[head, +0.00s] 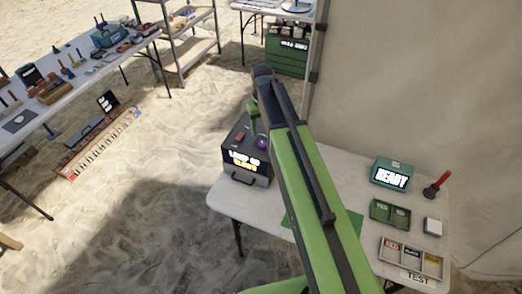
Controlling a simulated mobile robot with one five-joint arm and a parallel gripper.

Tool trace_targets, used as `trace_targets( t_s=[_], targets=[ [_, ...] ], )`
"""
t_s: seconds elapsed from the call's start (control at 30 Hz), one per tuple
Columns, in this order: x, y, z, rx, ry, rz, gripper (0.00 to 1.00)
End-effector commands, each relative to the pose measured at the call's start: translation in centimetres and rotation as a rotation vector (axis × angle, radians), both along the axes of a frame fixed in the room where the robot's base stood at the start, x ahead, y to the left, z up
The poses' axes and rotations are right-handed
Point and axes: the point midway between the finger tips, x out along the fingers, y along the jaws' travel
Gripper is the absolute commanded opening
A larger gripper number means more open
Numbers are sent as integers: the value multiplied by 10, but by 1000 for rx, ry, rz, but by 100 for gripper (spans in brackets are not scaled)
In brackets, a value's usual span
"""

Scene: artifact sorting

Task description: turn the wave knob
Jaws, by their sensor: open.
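A dark box (236,172) with a lit display on its front stands at the left end of the near white table. A small red part (239,136) and a round purple knob (262,143) sit on its top. No label is legible, so I cannot tell which control is the wave knob. My arm hides part of the box's right side.
On the near table (350,215), right of my arm, are a teal case (391,173) reading READY, a red-handled tool (436,186), a green tray (390,214) and a sorting tray (411,257). A canvas wall (420,80) rises behind.

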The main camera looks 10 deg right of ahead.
Motion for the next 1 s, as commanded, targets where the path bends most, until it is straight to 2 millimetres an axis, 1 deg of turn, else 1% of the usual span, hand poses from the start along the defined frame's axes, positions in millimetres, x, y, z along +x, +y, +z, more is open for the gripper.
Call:
trace_targets(
  t_s=[0.03,0.2,0.3,0.43,0.7,1.0],
  targets=[
    [0,0,-22,0,0,0,56],
    [0,0,-57,0,0,0,56],
    [0,0,-74,0,0,1,56],
    [0,1,-82,0,0,1,56],
    [0,1,-80,0,0,1,56],
    [0,1,-80,0,0,2,16]
  ],
)
